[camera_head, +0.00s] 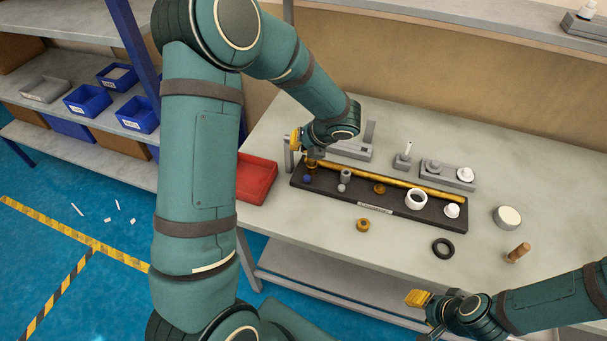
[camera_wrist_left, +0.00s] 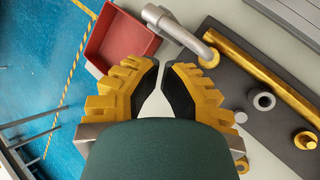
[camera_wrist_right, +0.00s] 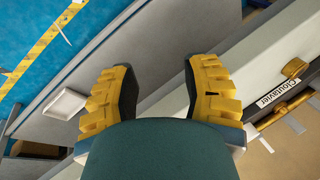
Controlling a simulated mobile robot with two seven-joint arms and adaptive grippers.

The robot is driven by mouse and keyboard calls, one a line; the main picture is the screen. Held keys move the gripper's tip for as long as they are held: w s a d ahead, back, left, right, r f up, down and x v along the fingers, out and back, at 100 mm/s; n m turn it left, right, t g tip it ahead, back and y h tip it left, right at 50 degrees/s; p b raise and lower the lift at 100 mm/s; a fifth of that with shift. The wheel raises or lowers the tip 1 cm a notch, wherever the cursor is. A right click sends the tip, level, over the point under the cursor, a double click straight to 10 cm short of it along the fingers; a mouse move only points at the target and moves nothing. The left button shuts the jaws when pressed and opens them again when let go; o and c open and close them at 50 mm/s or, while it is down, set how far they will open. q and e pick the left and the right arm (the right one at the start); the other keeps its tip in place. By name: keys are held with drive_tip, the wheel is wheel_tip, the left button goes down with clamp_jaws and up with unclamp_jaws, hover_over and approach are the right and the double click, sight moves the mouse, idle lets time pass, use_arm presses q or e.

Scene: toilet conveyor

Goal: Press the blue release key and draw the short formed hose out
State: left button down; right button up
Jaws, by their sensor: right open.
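A small blue part (camera_head: 307,178), possibly the release key, sits at the left end of the black tray (camera_head: 340,195). A grey bent tube (camera_wrist_left: 180,28), possibly the short formed hose, ends at a brass ring (camera_wrist_left: 208,58) on the tray in the left wrist view. My left gripper (camera_head: 298,141) is above the tray's left end. In the left wrist view its fingers (camera_wrist_left: 162,72) are apart with nothing between them, close to the bent tube. The blue part cannot be made out there. My right gripper (camera_head: 418,298) is open and empty by the table's front edge.
The tray holds a long brass tube (camera_head: 400,180) and several fittings. A red bin (camera_head: 257,180) stands left of it. A brass ring (camera_head: 363,225), black ring (camera_head: 443,248), white roll (camera_head: 507,217) and wooden peg (camera_head: 518,253) lie in front and right. Grey fixtures (camera_head: 450,174) stand behind.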

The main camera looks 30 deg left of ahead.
use_arm(q)
drive_tip(key=b, duration=0.7)
hover_over(307, 179)
drive_tip(key=a, duration=0.2)
wheel_tip(307, 179, down, 8)
drive_tip(key=shift+d+r, duration=0.1)
drive_tip(key=shift+f, duration=0.55)
drive_tip(key=c, duration=1.7)
unclamp_jaws()
clamp_jaws()
drive_tip(key=shift+f+b, duration=0.3)
drive_tip(key=shift+f, duration=0.1)
